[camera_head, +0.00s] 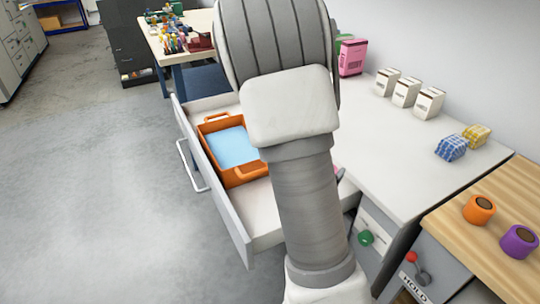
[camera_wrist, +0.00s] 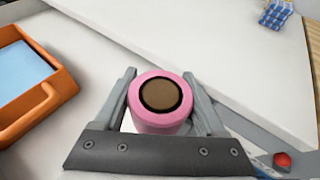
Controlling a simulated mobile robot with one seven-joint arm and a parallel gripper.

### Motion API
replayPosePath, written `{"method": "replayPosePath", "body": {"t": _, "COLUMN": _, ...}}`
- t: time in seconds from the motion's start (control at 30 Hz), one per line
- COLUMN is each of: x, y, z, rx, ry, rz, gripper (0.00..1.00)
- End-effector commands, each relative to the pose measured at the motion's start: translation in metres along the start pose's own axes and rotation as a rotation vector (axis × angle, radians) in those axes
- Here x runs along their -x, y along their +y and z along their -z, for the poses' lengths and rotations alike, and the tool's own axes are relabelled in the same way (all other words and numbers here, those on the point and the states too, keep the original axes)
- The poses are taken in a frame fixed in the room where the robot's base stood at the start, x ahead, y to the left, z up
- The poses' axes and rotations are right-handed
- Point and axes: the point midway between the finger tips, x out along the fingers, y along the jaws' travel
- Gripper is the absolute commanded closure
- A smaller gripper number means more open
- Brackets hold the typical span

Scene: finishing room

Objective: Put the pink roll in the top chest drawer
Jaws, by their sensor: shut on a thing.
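The pink roll (camera_wrist: 160,118) has a dark ring and brown core on its upward-facing end. My gripper (camera_wrist: 160,88) is shut on it, one finger on each side, in the wrist view. The top chest drawer (camera_head: 268,222) is pulled open below the white chest top. In the wrist view the roll appears above the drawer's inner side, near the chest top's edge; its height above the drawer floor is unclear. In the head view my arm hides most of the gripper and roll.
An orange tray (camera_head: 242,176) with a blue inside occupies the drawer's far part; the near part looks bare. White cartons (camera_head: 405,92), a blue packet (camera_head: 451,148) and a yellow packet (camera_head: 476,135) stand on the chest top. Orange (camera_head: 479,210) and purple (camera_head: 519,241) rolls sit on the wooden bench.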

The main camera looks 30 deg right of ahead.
Motion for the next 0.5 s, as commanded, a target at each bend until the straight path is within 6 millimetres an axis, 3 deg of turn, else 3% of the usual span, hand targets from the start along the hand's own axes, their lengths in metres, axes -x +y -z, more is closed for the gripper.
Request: {"method": "replayPosePath", "body": {"t": 0.5, "x": -0.013, "y": 0.1, "z": 0.062, "rx": 0.0, "ry": -0.003, "rz": 0.0, "gripper": 0.86}}
